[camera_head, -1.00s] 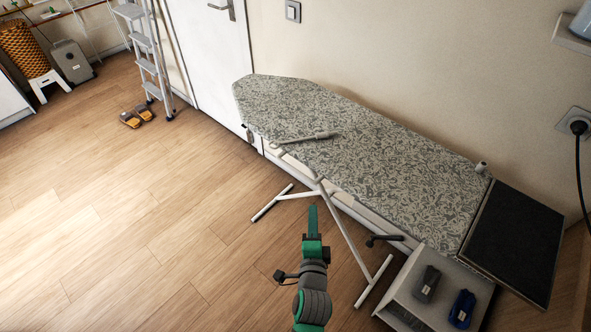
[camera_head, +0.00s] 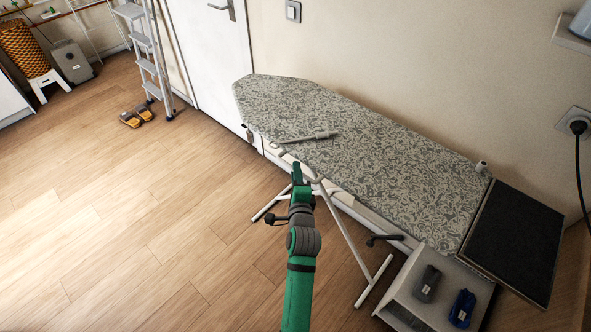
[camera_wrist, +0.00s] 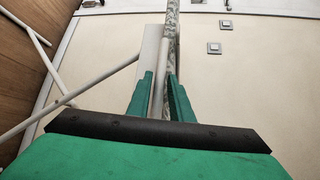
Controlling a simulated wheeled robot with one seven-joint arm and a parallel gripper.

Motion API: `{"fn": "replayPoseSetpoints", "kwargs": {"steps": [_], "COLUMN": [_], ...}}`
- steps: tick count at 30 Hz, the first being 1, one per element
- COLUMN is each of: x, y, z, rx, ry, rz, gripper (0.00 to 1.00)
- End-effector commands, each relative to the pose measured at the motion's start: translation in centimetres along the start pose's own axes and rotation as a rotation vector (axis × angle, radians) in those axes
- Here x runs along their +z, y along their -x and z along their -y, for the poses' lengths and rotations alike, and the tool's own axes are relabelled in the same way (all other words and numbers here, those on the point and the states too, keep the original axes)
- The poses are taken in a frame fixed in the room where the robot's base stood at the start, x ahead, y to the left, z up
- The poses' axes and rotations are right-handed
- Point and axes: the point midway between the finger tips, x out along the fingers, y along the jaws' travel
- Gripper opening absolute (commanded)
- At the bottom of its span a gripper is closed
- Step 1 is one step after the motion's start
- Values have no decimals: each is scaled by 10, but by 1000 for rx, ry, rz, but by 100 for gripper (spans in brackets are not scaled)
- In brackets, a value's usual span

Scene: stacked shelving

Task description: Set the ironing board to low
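The ironing board (camera_head: 370,165), with a grey-green leaf-pattern cover, stands raised along the wall on white crossed legs (camera_head: 345,232). A dark handle (camera_head: 385,238) juts out lower, near the right end. My gripper (camera_head: 297,172) is at the near long edge, close to the leg top. In the wrist view its green fingers (camera_wrist: 161,95) are apart, with a pale rod (camera_wrist: 160,82) and the board's edge (camera_wrist: 172,40) seen between them. I cannot tell whether they touch the rod.
A white open box (camera_head: 420,300) with a dark and a blue item stands at the lower right, by a black-topped surface (camera_head: 515,240). A stepladder (camera_head: 148,55) and orange slippers (camera_head: 137,116) are at the back left. The wooden floor at left is clear.

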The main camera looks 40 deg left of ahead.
Motion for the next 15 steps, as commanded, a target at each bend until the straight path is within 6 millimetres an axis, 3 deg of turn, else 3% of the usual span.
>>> {"fn": "replayPoseSetpoints", "kwargs": {"steps": [6,15], "x": [1,1], "y": [-17,-19], "z": [-1,-1], "rx": [2,1], "ry": [0,0], "rz": [1,2], "gripper": [20,20]}}
